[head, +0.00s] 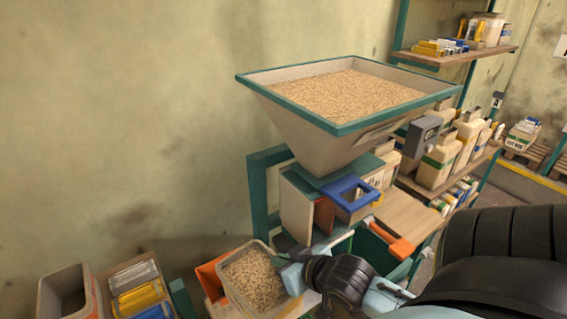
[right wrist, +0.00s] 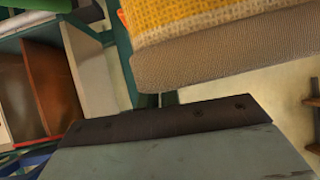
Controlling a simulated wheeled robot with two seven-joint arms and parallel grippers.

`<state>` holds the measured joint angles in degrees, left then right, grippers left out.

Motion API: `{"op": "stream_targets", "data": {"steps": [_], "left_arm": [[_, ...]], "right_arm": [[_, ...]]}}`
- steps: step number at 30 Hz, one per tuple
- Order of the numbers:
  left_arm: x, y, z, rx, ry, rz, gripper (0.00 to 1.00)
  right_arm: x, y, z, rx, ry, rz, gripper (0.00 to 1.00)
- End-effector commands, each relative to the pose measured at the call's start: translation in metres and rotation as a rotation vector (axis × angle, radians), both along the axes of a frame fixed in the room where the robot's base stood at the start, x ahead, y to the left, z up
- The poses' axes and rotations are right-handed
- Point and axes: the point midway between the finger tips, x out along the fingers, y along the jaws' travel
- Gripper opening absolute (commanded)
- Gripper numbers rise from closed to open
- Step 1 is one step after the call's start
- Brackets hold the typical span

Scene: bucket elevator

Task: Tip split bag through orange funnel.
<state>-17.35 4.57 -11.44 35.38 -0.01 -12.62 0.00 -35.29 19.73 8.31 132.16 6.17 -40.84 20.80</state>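A tan open-topped bag (head: 254,281) full of grain stands low in the middle of the head view. Orange surfaces (head: 207,277) show beside it, probably the funnel, mostly hidden by the bag. My right gripper (head: 287,262) is at the bag's right side, its fingers apart. In the right wrist view, a woven tan and yellow surface (right wrist: 220,62), apparently the bag, fills the top. One grey finger with a dark pad (right wrist: 165,123) lies below it, with a gap between. The other finger is not clear there. My left gripper is not in view.
A large grain-filled hopper (head: 300,130) with a teal rim stands behind, over a blue frame (head: 349,191). An orange handle (head: 395,242) sticks out at its right. A bin (head: 66,290) and a box of coloured packs (head: 137,285) stand at left. Shelves (head: 450,58) line the right.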

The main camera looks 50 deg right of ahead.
Motion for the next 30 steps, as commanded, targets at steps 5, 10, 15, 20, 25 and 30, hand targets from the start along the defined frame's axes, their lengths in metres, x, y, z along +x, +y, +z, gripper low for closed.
{"op": "stream_targets", "data": {"steps": [5, 10, 15, 20, 25, 30], "left_arm": [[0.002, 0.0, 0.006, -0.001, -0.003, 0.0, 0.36], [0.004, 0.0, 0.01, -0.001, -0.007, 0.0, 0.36], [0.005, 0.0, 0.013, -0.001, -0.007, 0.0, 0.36], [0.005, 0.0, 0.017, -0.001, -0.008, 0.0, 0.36], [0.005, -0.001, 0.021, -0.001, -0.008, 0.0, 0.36], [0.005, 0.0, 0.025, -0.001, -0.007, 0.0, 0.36]], "right_arm": [[0.003, 0.0, 0.007, 0.003, 0.006, 0.001, 0.0], [0.005, 0.0, 0.009, 0.006, 0.025, 0.0, 0.0], [0.006, 0.0, 0.01, 0.007, 0.044, 0.001, 0.0], [0.007, 0.0, 0.012, 0.009, 0.061, 0.001, 0.0], [0.008, 0.0, 0.014, 0.011, 0.079, 0.001, 0.0], [0.009, 0.0, 0.015, 0.012, 0.1, 0.0, 0.0]]}}
